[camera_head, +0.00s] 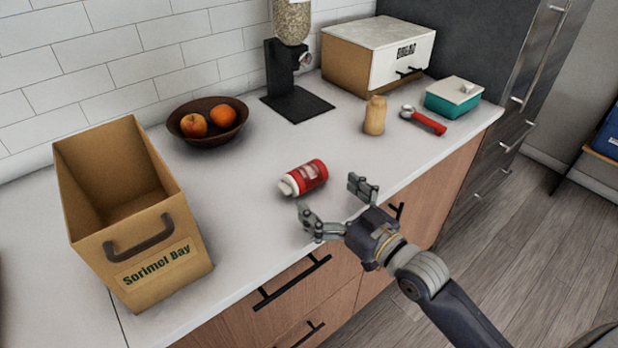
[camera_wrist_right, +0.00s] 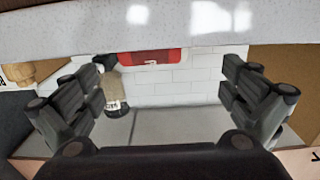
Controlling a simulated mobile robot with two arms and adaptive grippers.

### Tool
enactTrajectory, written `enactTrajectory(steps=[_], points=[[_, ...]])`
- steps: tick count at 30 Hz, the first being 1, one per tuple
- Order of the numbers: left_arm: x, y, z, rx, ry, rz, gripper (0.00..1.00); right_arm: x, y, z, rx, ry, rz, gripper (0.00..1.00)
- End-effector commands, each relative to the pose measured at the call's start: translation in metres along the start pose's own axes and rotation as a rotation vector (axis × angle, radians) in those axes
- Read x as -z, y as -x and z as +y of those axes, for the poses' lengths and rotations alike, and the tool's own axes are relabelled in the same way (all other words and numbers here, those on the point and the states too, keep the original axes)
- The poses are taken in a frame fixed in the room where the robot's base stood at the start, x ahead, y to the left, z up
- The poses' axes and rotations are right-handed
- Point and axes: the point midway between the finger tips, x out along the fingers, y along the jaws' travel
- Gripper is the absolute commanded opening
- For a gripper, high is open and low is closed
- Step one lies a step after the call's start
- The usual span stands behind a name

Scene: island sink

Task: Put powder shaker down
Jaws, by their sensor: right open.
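The powder shaker (camera_head: 308,176), a red container with a white cap, lies on its side on the white counter, its cap toward the lower left. My right gripper (camera_head: 332,200) is open and empty at the counter's front edge, fingers spread toward the shaker. The shaker is just beyond the fingertips, apart from them. In the right wrist view, which is upside down, the red shaker (camera_wrist_right: 150,57) shows at the top between the two open fingers of my right gripper (camera_wrist_right: 167,82). My left gripper is not in view.
A tan open box (camera_head: 160,262) stands at left, with a brown fruit bowl (camera_head: 210,140) behind. A dispenser (camera_head: 290,75), bread box (camera_head: 372,55), wooden shaker (camera_head: 375,115), red-handled tool (camera_head: 428,122) and teal container (camera_head: 453,100) stand or lie farther back. Counter around the powder shaker is clear.

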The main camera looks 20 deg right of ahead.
Motion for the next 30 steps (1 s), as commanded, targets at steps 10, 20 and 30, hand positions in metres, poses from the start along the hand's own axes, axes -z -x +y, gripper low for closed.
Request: enactTrajectory(steps=[10, 20, 30], points=[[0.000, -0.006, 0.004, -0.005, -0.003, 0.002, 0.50, -0.001, -0.028, 0.000, -0.001, 0.000, 0.000, 1.00], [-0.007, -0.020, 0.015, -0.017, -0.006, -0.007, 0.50, 0.000, -0.069, -0.002, -0.001, 0.000, 0.002, 1.00], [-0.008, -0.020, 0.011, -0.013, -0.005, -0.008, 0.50, 0.001, -0.077, -0.003, 0.000, 0.001, -0.002, 1.00]])
